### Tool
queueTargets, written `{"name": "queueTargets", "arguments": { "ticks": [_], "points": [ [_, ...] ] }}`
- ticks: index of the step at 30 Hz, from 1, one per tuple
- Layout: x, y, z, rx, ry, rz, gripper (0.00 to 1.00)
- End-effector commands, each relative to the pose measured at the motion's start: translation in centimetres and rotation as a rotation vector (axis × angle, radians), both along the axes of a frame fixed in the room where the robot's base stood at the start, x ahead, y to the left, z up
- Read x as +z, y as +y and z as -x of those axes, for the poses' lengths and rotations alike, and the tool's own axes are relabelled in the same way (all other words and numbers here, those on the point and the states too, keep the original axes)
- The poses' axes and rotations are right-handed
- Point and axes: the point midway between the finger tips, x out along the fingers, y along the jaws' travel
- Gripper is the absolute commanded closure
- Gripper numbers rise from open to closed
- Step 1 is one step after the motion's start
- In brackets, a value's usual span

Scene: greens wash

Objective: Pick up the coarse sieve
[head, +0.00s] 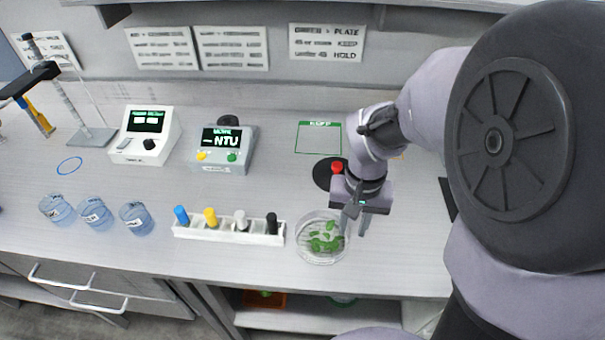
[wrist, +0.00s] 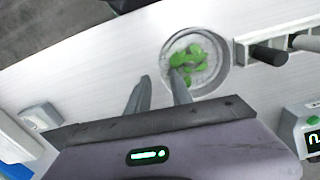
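I cannot clearly pick out a coarse sieve by label. A round, clear-looking dish (head: 301,243) with green leaves (head: 325,240) in it lies near the front edge of the counter; whether it is a sieve I cannot tell. It also shows in the wrist view (wrist: 226,80), just beyond my fingers. My gripper (head: 354,226) is beside the dish's right rim, pointing down, its fingers apart with nothing seen between them. In the wrist view my gripper (wrist: 160,82) has one finger overlapping the dish's near edge; contact cannot be told.
A white rack (head: 205,234) with blue, yellow, white and black capped items stands left of the dish. Blue-tinted beakers (head: 97,213) are farther left. A turbidity meter (head: 222,150) and another instrument (head: 143,135) stand behind. The counter's front edge is close.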

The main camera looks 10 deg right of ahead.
Motion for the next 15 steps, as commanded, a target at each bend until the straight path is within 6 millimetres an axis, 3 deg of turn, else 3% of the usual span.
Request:
{"name": "queueTargets", "arguments": {
  "ticks": [5,11,15],
  "points": [
    [-1.8,-0.1,-0.2,0.000,0.000,0.000,0.74],
    [-5.8,-0.3,-0.7,0.000,0.002,0.000,0.74],
    [-6.0,-0.3,-0.8,0.000,-0.001,0.000,0.74]
  ]
}}
